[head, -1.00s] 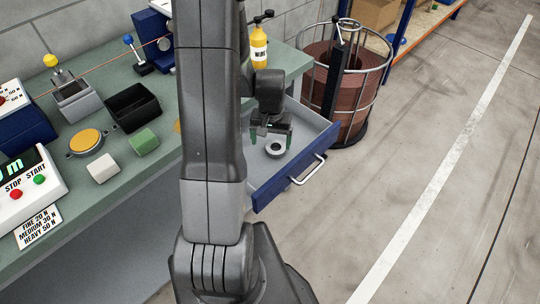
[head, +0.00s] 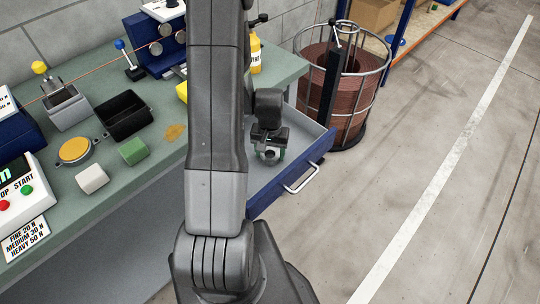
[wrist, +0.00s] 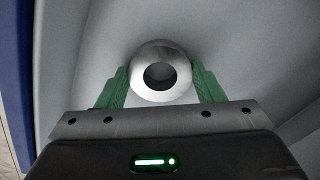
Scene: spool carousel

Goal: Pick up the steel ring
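The steel ring (wrist: 132,82) is a bright, round metal piece with a dark centre hole. It lies in the open drawer; in the head view my gripper partly covers the ring. My gripper (head: 270,155) is low in the drawer, pointing down over the ring. In the wrist view its two green fingers (wrist: 160,85) stand on the left and right sides of the ring. No clear gap shows between fingers and ring, but I cannot tell whether they press on it. The fingertips' lower ends are hidden.
The drawer (head: 318,165) has a blue front with a white handle, and its walls are close around my gripper. The green bench (head: 165,155) carries a black bin (head: 128,112) and several blocks. A wire-caged copper spool (head: 345,100) stands behind the drawer. The floor at right is clear.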

